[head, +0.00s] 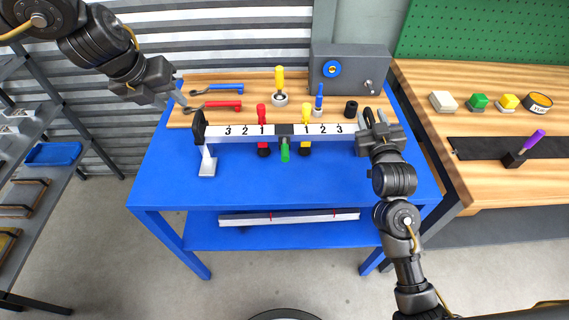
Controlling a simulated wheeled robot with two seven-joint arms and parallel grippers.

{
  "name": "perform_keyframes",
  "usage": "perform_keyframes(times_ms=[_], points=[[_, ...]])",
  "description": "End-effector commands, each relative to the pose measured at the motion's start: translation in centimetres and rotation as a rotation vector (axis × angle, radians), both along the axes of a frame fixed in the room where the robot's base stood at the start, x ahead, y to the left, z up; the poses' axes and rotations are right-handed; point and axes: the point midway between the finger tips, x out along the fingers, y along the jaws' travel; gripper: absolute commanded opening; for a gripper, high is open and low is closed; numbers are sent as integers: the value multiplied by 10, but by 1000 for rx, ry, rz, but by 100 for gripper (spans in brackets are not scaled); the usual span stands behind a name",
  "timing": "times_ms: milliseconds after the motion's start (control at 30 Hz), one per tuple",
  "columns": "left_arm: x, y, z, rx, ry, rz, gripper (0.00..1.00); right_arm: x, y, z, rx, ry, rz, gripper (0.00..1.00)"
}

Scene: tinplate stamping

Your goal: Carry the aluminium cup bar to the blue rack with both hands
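A long pale bar (240,131) marked 3 2 1 1 2 3 spans the blue table, with a dark block and a green handle (284,151) at its middle. I take it for the cup bar, but cannot be sure. My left gripper (180,91) is open and empty, above and left of the bar's left end. The blue table (180,183) is the likeliest blue rack.
A wooden board behind the bar holds red-handled tools (222,104), coloured handles and a grey box (349,75). Another bar (290,217) lies on the lower blue shelf. A wooden bench (430,72) stands right, a shelf with a blue tray (52,154) left.

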Motion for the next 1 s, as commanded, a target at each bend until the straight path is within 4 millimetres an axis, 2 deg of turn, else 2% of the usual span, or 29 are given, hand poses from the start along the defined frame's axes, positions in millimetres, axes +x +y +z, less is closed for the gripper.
perform_keyframes(times_ms=[167, 400, 533, 700, 1000], points=[[0, 0, 0, 0, 0, 0, 36, -28, 0, -1, 1, 2, 1, 38], [0, 0, 0, 0, 0, 0, 36, -79, 1, -1, 2, 2, 1, 38], [0, 0, 0, 0, 0, 0, 36, -100, 1, -1, 1, 2, 1, 38], [0, 0, 0, 0, 0, 0, 36, -114, 1, 0, 1, 1, 0, 38], [0, 0, 0, 0, 0, 0, 36, -116, 1, 0, 0, 1, 0, 38]])
